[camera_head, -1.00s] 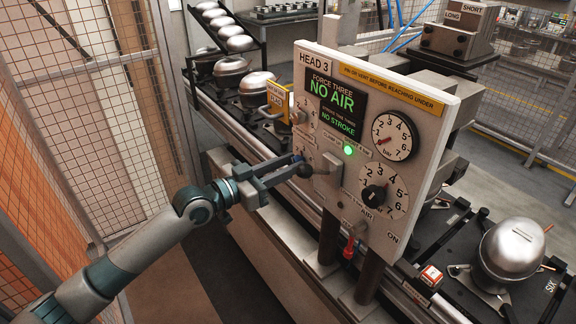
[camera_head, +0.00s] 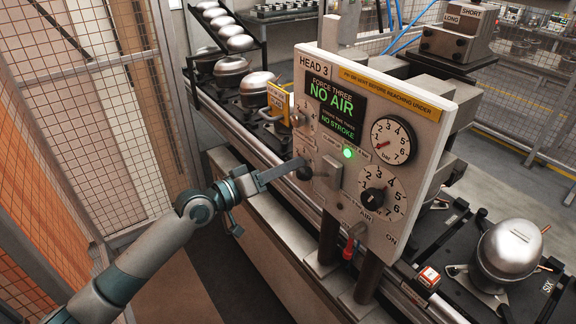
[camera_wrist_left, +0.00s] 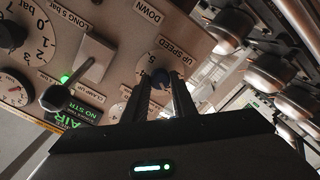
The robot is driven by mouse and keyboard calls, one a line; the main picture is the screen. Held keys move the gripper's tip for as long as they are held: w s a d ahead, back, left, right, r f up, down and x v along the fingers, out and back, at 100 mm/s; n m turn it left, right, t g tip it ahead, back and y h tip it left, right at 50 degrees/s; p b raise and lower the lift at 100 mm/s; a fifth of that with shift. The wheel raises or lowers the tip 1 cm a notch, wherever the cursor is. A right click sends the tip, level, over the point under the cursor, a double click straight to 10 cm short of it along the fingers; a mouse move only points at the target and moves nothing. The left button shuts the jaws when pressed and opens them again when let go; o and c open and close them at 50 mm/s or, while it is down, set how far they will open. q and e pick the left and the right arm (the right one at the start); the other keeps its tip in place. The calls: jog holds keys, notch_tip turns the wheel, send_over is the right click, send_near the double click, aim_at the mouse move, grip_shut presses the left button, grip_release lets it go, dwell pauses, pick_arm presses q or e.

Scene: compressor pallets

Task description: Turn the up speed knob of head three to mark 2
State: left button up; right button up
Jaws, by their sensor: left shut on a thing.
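The head three panel (camera_head: 432,155) stands upright with a lit NO AIR screen (camera_head: 334,103). My left gripper (camera_head: 299,163) reaches its left edge. In the left wrist view, the gripper (camera_wrist_left: 158,84) is shut on the small dark up speed knob (camera_wrist_left: 160,76), beside the UP SPEED label (camera_wrist_left: 172,48). The white dial (camera_wrist_left: 149,62) shows partly around the knob; the pointer's mark cannot be read. In the head view the gripper hides the knob. My right gripper is not in view.
A black-ball lever (camera_head: 304,174) sits close to the gripper; its ball also shows in the left wrist view (camera_wrist_left: 52,98). A larger black knob (camera_head: 373,198) and a pressure gauge (camera_head: 393,140) are to the right. A mesh fence (camera_head: 95,120) stands left.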

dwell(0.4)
pick_arm(q)
jog(key=o, duration=1)
jog(key=shift+o, duration=0.2)
jog(key=shift+a, duration=0.15)
jog(key=b+v, duration=0.6)
jog(key=v, duration=1.1)
jog(key=shift+b, duration=0.4)
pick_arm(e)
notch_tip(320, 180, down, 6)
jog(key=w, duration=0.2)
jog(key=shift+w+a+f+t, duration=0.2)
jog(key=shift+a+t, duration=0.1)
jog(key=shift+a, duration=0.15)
pick_arm(q)
jog(key=shift+s, duration=0.1)
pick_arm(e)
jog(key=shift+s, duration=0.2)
